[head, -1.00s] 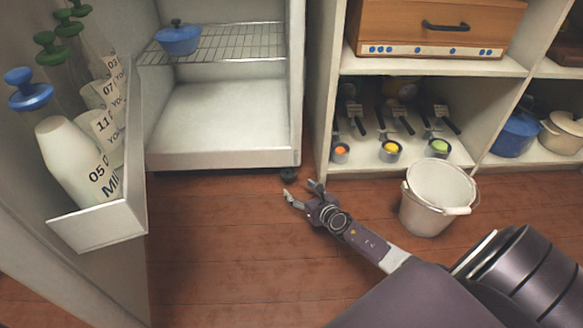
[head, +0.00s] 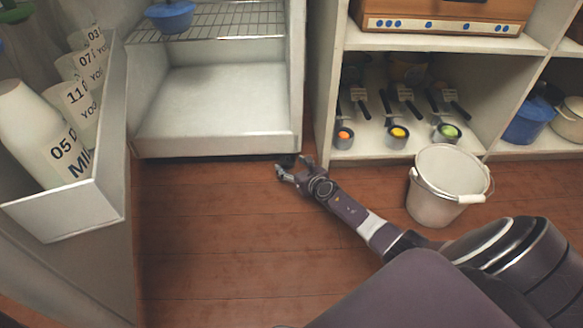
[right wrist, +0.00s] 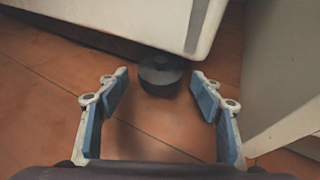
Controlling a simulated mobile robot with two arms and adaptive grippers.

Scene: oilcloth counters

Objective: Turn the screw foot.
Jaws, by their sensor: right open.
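The screw foot (right wrist: 160,74) is a dark round knob under the bottom front corner of the open fridge (head: 215,147). In the head view the screw foot (head: 287,160) is small and dark, close to my right gripper (head: 292,168). In the right wrist view my right gripper (right wrist: 159,84) is open, with blue-padded fingers. The foot sits just beyond and between the fingertips, not gripped, with gaps at both sides. The fridge base hides the foot's top. My left gripper is not in view.
The open fridge door (head: 80,212) with bottles stands at the left. A white bucket (head: 440,205) stands on the floor to the right of my right gripper. A shelf unit (head: 322,100) rises close to the fridge's right side. The wooden floor (head: 215,240) in front is clear.

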